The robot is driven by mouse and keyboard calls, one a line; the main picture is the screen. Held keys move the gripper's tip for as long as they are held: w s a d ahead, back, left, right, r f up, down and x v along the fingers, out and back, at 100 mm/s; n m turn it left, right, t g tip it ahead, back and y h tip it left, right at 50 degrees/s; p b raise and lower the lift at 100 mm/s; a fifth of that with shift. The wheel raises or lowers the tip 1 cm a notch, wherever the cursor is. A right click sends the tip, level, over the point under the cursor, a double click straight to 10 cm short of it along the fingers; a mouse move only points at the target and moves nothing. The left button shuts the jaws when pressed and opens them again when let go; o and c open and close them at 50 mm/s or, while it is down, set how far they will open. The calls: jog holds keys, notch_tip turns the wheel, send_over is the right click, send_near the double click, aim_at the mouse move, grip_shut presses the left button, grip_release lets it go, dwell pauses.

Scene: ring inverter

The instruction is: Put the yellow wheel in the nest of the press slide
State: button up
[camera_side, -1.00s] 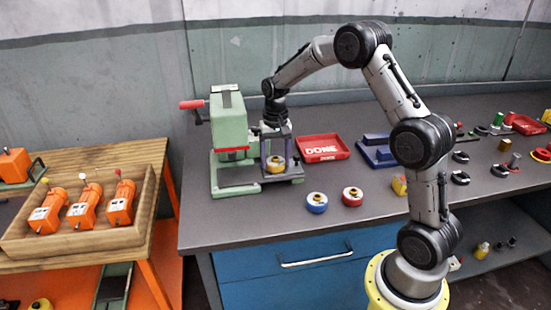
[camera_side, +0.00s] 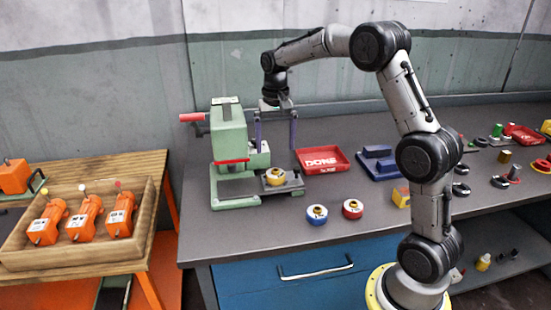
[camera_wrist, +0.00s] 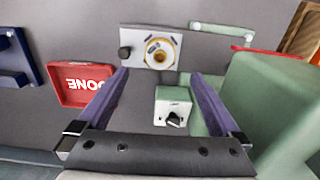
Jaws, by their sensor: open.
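The yellow wheel (camera_side: 274,177), with a brass-coloured hub, sits on the front part of the press slide (camera_side: 294,185). It also shows at the top of the wrist view (camera_wrist: 160,53), lying flat on the slide plate (camera_wrist: 132,38). It looks to be at the nest, but I cannot tell how deep it is seated. My gripper (camera_side: 276,146) is open and empty, raised above the slide, with its two long purple fingers apart. The green press (camera_side: 228,135) with its red handle stands just left of my gripper.
A red DONE tray (camera_side: 323,168) and a blue fixture (camera_side: 377,164) lie to the right of the press. A blue wheel (camera_side: 317,214) and a red wheel (camera_side: 352,208) are on the bench in front. A wooden tray (camera_side: 140,225) holds orange motors at the left.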

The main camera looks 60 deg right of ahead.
jog(key=s+a+r+n+t, duration=0.3)
jog(key=s+a+r+n, duration=0.2)
jog(key=s+a+r, duration=0.75)
jog(key=s+a+f+n+t, duration=0.1)
jog(key=s+f+n, duration=0.1)
jog(key=s, duration=0.5)
jog(key=s+a+f+n+t, duration=0.1)
jog(key=s+a+f+n, duration=0.1)
jog(key=s+f, duration=0.2)
jog(key=s, duration=0.3)
jog(key=shift+s+a+f+t, duration=0.15)
jog(key=shift+s+f+t, duration=0.05)
jog(key=shift+s+t, duration=0.1)
jog(key=shift+c, duration=0.2)
